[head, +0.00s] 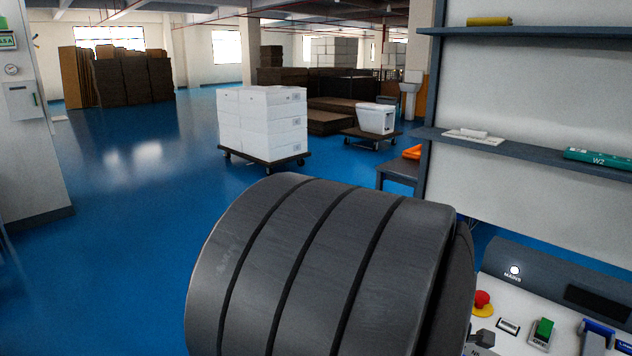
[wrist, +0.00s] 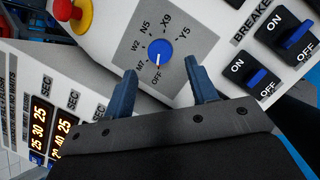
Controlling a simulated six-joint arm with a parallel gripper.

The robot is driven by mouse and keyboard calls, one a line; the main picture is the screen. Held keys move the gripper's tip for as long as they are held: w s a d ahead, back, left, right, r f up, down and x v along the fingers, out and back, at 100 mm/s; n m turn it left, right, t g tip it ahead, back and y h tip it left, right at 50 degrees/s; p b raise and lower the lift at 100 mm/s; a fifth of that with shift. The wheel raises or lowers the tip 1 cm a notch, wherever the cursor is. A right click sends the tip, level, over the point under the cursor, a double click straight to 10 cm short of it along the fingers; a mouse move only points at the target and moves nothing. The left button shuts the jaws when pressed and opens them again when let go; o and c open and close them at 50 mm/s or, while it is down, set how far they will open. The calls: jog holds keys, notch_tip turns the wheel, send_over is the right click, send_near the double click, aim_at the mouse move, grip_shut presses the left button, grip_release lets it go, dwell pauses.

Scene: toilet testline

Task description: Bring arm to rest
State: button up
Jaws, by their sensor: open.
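My gripper (wrist: 162,95) shows in the wrist view with its two blue fingers apart and nothing between them. It points at a control panel, and a blue rotary knob (wrist: 160,52) with a white pointer lies just beyond and between the fingertips. The knob is ringed by labels W2, N5, X9, Y5, M7 and OFF, and its pointer is toward OFF. I cannot tell if the fingers touch the panel. In the head view a large dark grey ribbed part of my arm fills the lower middle, and my gripper is hidden there.
The panel also carries breaker switches (wrist: 262,80), a red emergency button (wrist: 82,15) and lit orange number displays (wrist: 40,125). In the head view, shelves (head: 530,150) stand at right above the panel. White boxes on a cart (head: 262,122) stand on open blue floor.

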jog(key=x, duration=0.5)
jog(key=shift+f, duration=0.15)
jog(key=shift+w+m+g, duration=0.15)
jog(key=shift+m+g, duration=0.15)
jog(key=shift+m, duration=0.8)
jog(key=m+g, duration=0.1)
jog(key=m, duration=0.4)
jog(key=shift+w+r+m+g+y, duration=0.2)
jog(key=shift+r+m+g+y, duration=0.1)
jog(key=shift+m+g, duration=0.1)
jog(key=m, duration=0.4)
jog(key=shift+d+g+y, duration=0.1)
jog(key=shift+g+y, duration=0.3)
jog(key=m+y, duration=0.1)
jog(key=m, duration=0.3)
jog(key=shift+w+d+g, duration=0.1)
jog(key=shift+g, duration=0.2)
